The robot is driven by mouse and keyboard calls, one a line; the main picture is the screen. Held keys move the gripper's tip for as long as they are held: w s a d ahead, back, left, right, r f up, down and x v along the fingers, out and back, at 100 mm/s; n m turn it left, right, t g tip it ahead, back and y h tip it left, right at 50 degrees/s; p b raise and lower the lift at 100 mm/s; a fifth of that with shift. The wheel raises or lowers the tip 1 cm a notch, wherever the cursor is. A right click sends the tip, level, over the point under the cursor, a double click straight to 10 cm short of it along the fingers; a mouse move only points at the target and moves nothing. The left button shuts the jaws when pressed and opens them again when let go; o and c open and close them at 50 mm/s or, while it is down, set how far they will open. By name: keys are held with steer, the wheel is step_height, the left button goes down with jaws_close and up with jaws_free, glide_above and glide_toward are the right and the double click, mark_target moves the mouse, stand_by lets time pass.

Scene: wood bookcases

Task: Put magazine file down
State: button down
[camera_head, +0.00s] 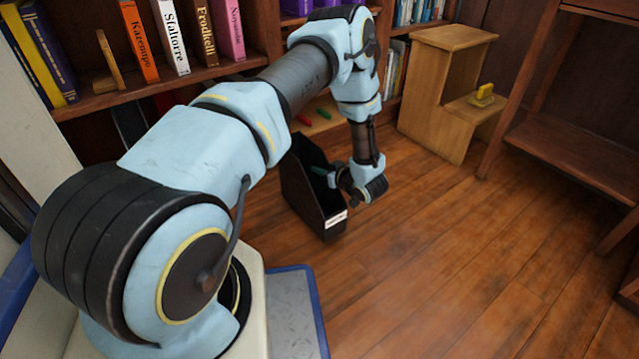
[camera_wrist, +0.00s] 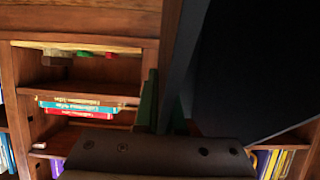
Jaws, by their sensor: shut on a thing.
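The magazine file (camera_head: 325,218) is a tall black holder with a slanted open top and a white label low on its front end. In the head view it is upright beside the bookcase, at or just above the floor; I cannot tell if its base touches. My gripper (camera_head: 333,179) is at its right side, shut on its side wall, with a green fingertip showing inside. In the wrist view the file (camera_wrist: 255,65) is a dark panel filling the right side, and my gripper's green-padded fingers (camera_wrist: 166,100) pinch its thin wall. My arm hides part of the file's surroundings.
A bookcase with upright books (camera_head: 172,38) stands behind. A wooden step stool (camera_head: 432,95) with a yellow object (camera_head: 484,92) on its lower step is at back right. A dark wooden shelf unit (camera_head: 570,150) stands at right. The wood floor (camera_head: 440,260) in front is clear.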

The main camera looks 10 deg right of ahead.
mark_target(320, 178)
steer(key=shift+f+b, duration=0.6)
steer(key=shift+f, duration=0.9)
steer(key=shift+f, duration=0.2)
steer(key=c, duration=1)
jaws_free()
